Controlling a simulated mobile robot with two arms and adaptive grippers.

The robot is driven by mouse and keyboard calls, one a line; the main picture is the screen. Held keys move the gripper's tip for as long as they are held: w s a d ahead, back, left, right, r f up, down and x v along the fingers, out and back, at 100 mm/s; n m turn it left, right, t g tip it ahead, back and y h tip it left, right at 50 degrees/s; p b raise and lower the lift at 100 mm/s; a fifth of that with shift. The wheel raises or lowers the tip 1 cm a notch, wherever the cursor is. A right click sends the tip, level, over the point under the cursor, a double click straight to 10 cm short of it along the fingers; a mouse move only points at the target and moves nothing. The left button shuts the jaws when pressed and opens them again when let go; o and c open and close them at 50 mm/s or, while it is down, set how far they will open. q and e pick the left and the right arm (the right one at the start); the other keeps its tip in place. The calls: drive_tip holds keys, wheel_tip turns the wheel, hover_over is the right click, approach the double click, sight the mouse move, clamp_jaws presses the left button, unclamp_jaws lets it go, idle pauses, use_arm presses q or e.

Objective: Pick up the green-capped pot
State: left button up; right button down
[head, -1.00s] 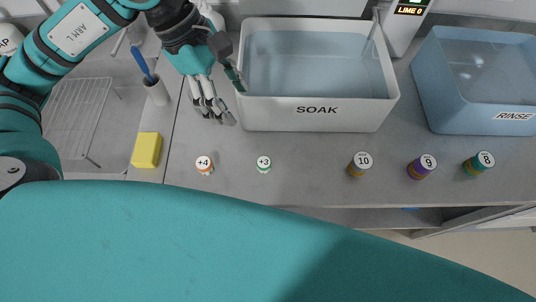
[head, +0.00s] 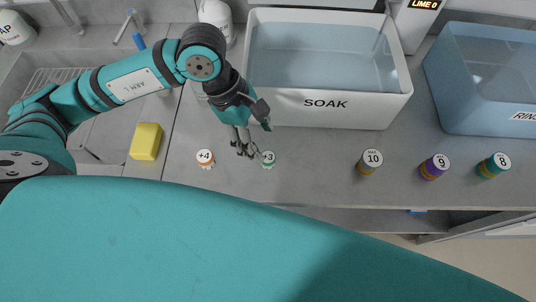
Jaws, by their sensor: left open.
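The small green-edged pot (head: 268,159) with a white top marked +3 stands upright on the grey counter in front of the SOAK tub. Its green edge shows around the white label; its sides are mostly hidden from above. My left gripper (head: 249,152) is open and empty, its fingers pointing down just left of and above this pot in the picture. One fingertip appears very close to the pot; I cannot tell whether it touches. My right gripper is not in view.
An orange-edged +4 pot (head: 205,158) stands to the left, beside a yellow sponge (head: 146,141). The SOAK tub (head: 325,112) is behind. Jars marked 10 (head: 370,163), 9 (head: 434,168) and teal 8 (head: 493,166) stand right, before a blue rinse tub (head: 480,118). Counter between +3 and 10 is clear.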

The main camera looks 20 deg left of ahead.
sight(269, 157)
use_arm(q)
drive_tip(key=shift+x, duration=1.15)
drive_tip(key=shift+s+d+f+p, duration=0.1)
drive_tip(key=shift+d+f+p, duration=0.15)
drive_tip(key=shift+p, duration=0.25)
drive_tip(key=p+x, duration=0.1)
drive_tip(key=x, duration=0.2)
drive_tip(key=shift+s+f, duration=0.15)
drive_tip(key=shift+f, duration=0.2)
drive_tip(key=shift+d+f, duration=0.15)
drive_tip(key=shift+f, duration=0.2)
drive_tip(key=c, duration=1.2)
clamp_jaws()
drive_tip(key=shift+r, duration=0.1)
